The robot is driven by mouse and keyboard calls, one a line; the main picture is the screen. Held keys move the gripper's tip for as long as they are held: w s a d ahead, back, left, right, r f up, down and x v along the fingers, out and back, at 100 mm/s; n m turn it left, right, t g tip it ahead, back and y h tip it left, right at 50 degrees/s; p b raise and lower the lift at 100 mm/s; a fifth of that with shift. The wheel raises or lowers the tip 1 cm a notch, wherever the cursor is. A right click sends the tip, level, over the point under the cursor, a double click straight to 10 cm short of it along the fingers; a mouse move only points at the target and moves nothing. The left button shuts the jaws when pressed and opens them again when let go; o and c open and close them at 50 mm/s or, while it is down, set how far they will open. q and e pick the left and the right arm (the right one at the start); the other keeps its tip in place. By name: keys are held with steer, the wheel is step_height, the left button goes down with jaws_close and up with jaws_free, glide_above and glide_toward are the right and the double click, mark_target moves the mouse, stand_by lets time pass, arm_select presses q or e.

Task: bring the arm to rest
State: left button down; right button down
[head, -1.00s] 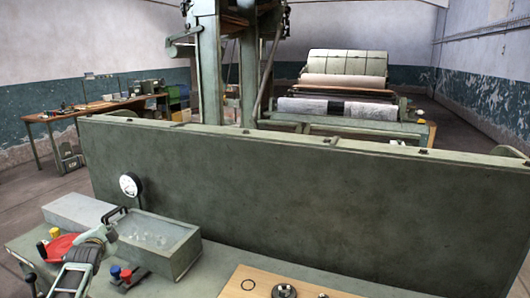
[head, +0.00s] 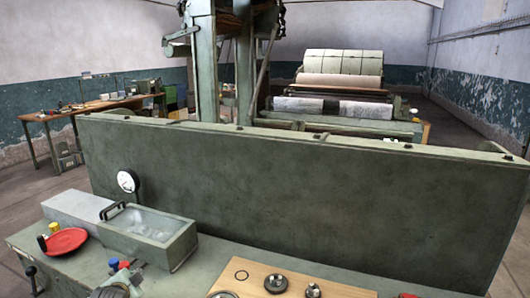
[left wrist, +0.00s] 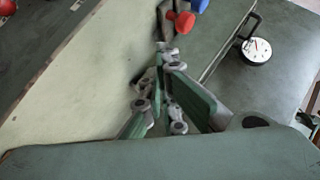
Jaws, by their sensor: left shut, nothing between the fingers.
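My left gripper shows in the left wrist view (left wrist: 162,50), its green-grey fingers closed together with nothing between them. It is close to a red knob (left wrist: 185,22) and a blue knob (left wrist: 199,5), apparently short of them. In the head view, only a dark part of what looks like my left arm shows at the bottom edge, below the red and blue knobs; the fingertips cannot be made out there. My right gripper is in neither view.
A tall green panel (head: 290,190) with a white gauge (head: 128,181) stands behind.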

arm_select(q)
steer(key=s+d+f+n+g+h, duration=0.15)
steer(key=s+d+f, duration=0.25)
steer(key=s+d, duration=0.4)
steer(key=s+d+f+n+g, duration=0.15)
steer(key=s+d+f, duration=0.3)
steer(key=s, duration=0.65)
steer(key=s+d+r+n+g+h, duration=0.1)
steer(key=s+d+g, duration=0.15)
steer(key=s, duration=0.65)
steer(key=s+d+r+n+g, duration=0.1)
steer(key=s+d+r+n, duration=0.15)
steer(key=s, duration=0.55)
steer(key=s+d+r+g+h, duration=0.1)
steer(key=s+d, duration=0.3)
steer(key=s, duration=0.5)
step_height(320, 180, down, 26)
steer(key=s+f+g, duration=0.1)
steer(key=s, duration=0.1)
steer(key=s+a+f+g+b, duration=0.1)
steer(key=s+a+f, duration=0.2)
steer(key=s+f, duration=1.3)
steer(key=shift+s+f, duration=0.3)
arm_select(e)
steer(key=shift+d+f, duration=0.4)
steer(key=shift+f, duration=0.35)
arm_select(q)
steer(key=shift+g, duration=0.25)
